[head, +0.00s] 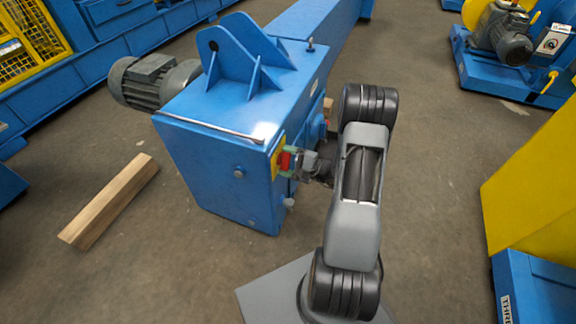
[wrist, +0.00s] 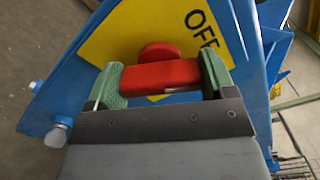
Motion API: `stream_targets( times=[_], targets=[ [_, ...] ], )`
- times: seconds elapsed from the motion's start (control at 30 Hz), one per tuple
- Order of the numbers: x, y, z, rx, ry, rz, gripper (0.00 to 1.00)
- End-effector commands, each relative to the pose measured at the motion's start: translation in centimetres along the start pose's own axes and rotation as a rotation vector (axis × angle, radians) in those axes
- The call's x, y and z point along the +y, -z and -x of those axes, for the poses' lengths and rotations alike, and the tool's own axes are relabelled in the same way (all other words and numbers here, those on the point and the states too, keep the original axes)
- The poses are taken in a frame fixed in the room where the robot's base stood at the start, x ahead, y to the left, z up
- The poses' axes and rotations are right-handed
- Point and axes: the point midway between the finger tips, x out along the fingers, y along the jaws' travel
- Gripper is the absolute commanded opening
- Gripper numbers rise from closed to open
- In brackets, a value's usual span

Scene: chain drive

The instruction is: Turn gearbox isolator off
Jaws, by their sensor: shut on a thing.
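The gearbox (head: 222,150) is a large blue housing standing on the floor in the middle of the head view. Its isolator has a red handle (head: 285,161) on a yellow plate (head: 277,156) on the right-hand face. In the wrist view the red handle (wrist: 160,77) lies between the green finger pads of my gripper (wrist: 163,82), which is shut on it. The yellow plate (wrist: 140,40) behind it carries the word OFF at upper right. Any other marking on the plate is out of view or hidden.
A grey motor (head: 150,82) sticks out behind the gearbox. A wooden beam (head: 108,201) lies on the floor at left. Yellow and blue machinery (head: 535,190) stands at right. A knob (wrist: 57,135) sits left of the gripper. Open floor lies between gearbox and right-hand machinery.

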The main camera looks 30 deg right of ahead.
Motion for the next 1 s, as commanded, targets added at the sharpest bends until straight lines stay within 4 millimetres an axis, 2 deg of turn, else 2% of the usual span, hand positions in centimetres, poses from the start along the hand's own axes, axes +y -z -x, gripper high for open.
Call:
stream_targets(
  times=[0.2,0.5,1.0],
  targets=[
    [0.32,0.23,-0.07,-0.002,0.002,0.195,0.53],
    [0.18,0.13,-0.07,-0.002,0.003,0.388,0.53],
    [-0.07,-0.02,-0.08,-0.002,0.002,0.503,0.53]
  ],
)
